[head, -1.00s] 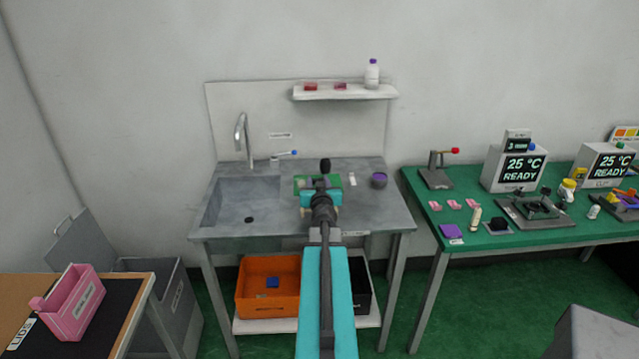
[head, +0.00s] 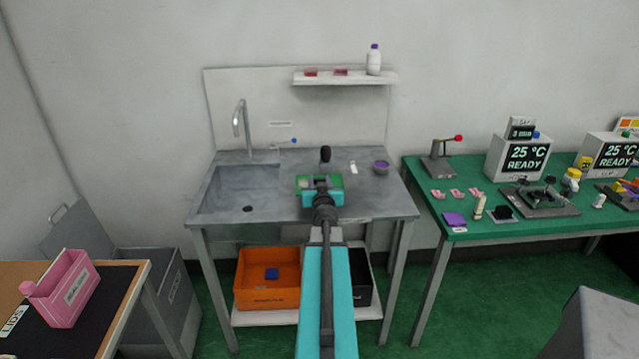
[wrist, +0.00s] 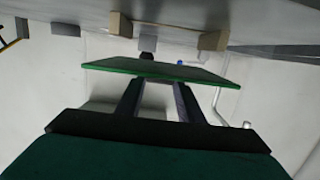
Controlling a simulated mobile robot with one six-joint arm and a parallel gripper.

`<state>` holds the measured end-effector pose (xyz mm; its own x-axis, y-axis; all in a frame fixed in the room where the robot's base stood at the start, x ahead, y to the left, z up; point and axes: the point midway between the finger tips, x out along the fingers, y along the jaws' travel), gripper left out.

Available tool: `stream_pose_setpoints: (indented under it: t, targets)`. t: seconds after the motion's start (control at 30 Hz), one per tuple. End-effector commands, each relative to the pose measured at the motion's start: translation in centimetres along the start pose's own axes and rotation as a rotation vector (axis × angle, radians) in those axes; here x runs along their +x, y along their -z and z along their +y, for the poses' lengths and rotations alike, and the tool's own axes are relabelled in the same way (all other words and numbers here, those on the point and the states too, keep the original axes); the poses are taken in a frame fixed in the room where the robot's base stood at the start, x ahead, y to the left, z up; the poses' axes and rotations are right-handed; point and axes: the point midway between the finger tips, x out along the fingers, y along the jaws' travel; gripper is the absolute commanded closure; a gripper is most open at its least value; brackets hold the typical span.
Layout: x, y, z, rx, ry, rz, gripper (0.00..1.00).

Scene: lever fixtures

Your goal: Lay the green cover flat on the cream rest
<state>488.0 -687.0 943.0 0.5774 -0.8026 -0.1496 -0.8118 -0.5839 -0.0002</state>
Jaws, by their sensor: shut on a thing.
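The green cover (head: 335,182) is a thin flat plate. My gripper (head: 321,192) is shut on its near edge above the grey steel counter (head: 375,208). In the wrist view the cover (wrist: 160,70) spans both fingers (wrist: 155,95) and looks roughly level. Two cream blocks (wrist: 118,25), (wrist: 213,40), apparently the cream rest, show beyond the cover against the counter, with a gap visible between them and the plate. In the head view my gripper and the cover hide the rest. A dark knob (head: 325,153) stands just behind the cover.
A sink basin (head: 240,190) with a tall tap (head: 240,125) lies left of my gripper. A purple-topped cup (head: 381,167) and a small white item (head: 353,167) are to the right. A wall shelf (head: 345,78) is above. The counter's right front is clear.

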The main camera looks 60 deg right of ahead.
Motion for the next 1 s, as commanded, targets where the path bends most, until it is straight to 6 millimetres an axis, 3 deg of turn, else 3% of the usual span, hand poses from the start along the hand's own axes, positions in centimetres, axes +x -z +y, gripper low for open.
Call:
stream_pose_setpoints:
  t: [0.33,0.83,0.87,1.0]
  targets:
    - [0.4,-2.5,0.1,-0.001,-0.001,0.001,0.91]
    - [0.4,-2.9,0.1,0.0,-0.002,0.001,0.91]
    - [0.4,-2.9,0.2,0.0,-0.002,0.001,0.64]
    - [0.4,-2.9,0.2,0.0,-0.002,0.0,0.44]
